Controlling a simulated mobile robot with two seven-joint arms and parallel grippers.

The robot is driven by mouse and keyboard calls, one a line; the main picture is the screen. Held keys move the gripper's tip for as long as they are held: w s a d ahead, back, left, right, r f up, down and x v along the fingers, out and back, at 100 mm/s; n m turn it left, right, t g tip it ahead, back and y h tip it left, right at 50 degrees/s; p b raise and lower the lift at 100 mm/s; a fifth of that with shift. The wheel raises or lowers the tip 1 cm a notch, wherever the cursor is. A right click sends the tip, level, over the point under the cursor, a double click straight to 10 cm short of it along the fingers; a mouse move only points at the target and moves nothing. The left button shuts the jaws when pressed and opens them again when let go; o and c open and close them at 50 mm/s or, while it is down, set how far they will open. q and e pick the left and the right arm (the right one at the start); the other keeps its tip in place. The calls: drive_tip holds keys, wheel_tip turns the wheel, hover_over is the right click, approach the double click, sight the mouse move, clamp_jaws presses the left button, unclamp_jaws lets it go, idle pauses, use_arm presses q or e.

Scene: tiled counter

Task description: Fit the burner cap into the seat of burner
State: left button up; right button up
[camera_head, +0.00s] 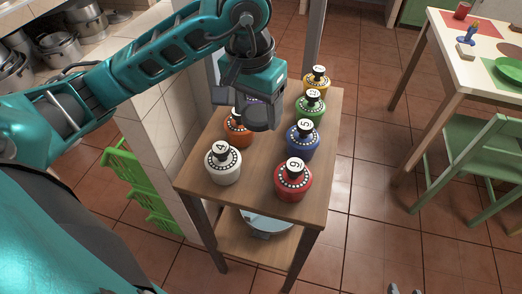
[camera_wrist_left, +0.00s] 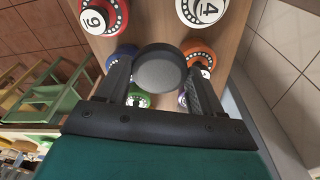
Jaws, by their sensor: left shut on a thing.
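My left gripper (camera_head: 258,118) points down over the middle of a small wooden table. It is shut on a dark round cap (camera_wrist_left: 159,69), which shows between its two fingers in the left wrist view. No piece is labelled as a burner. A purple one (camera_wrist_left: 183,100) is mostly hidden by the gripper. I cannot tell which is the seat.
The small table's wooden top (camera_head: 255,190) is bare between the two rows. A pale-blue bowl (camera_head: 265,222) is on its lower shelf. A white tiled counter side (camera_head: 173,115) stands close at left, with a green rack (camera_head: 135,175). A dining table and green chair (camera_head: 475,160) are at right.

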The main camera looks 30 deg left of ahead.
sight(259, 164)
use_arm(q)
wheel_tip(259, 164, down, 14)
drive_tip(key=shift+w+r+b, duration=0.1)
drive_tip(key=shift+b, duration=0.35)
drive_tip(key=shift+f, duration=0.2)
drive_tip(key=o, duration=0.8)
